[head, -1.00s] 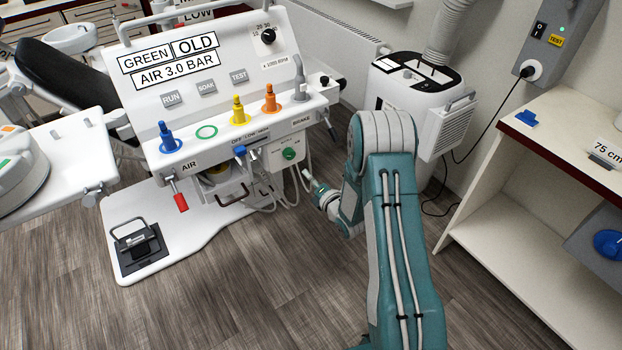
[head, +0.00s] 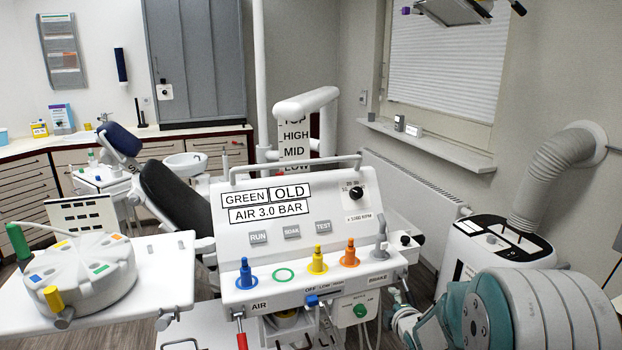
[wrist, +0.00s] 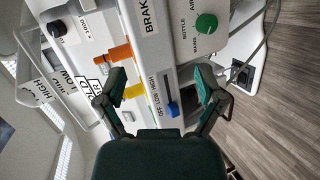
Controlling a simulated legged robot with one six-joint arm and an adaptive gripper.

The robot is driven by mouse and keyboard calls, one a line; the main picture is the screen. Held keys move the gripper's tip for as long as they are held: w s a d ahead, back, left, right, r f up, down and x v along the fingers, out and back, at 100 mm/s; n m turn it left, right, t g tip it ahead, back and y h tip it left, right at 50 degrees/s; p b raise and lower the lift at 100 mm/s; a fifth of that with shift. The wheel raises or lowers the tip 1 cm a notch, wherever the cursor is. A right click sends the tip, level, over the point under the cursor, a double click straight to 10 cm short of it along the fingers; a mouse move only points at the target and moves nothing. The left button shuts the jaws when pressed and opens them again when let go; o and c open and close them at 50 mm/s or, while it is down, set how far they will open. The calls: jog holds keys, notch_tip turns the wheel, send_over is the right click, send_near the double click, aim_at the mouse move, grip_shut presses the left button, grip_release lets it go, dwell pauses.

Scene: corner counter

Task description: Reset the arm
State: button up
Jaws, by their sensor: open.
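My gripper (wrist: 160,87) is open and empty in the wrist view, its two green fingers spread in front of the dental unit's panel. In the head view my arm (head: 530,310) is folded low at the right, and its end is mostly hidden behind the unit's right side. The white dental unit (head: 330,200) bears blue (head: 246,275), yellow (head: 318,260) and orange (head: 350,253) plugs, with an empty green ring (head: 283,275) between blue and yellow. The wrist view shows the orange plug (wrist: 115,53), a green knob (wrist: 206,23) and a blue lever (wrist: 173,109) near the fingers.
A white tray table (head: 175,270) with a round carousel (head: 90,275) stands at the left. A white machine with a grey hose (head: 540,195) stands at the right beside my arm. A black chair (head: 170,193) is behind. Floor shows beside the unit in the wrist view (wrist: 285,90).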

jog(key=s+a+r+m+g+h, duration=0.15)
jog(key=s+r+m+g, duration=0.25)
jog(key=s+r+m, duration=0.9)
jog(key=s+a+m+g, duration=0.3)
jog(key=s+m+g, duration=0.1)
jog(key=s, duration=1.8)
jog(key=shift+r+m, duration=0.25)
jog(key=shift+m, duration=0.35)
jog(key=shift+w+y, duration=0.1)
jog(key=shift+y, duration=0.15)
jog(key=shift+c, duration=0.3)
dwell(2.4)
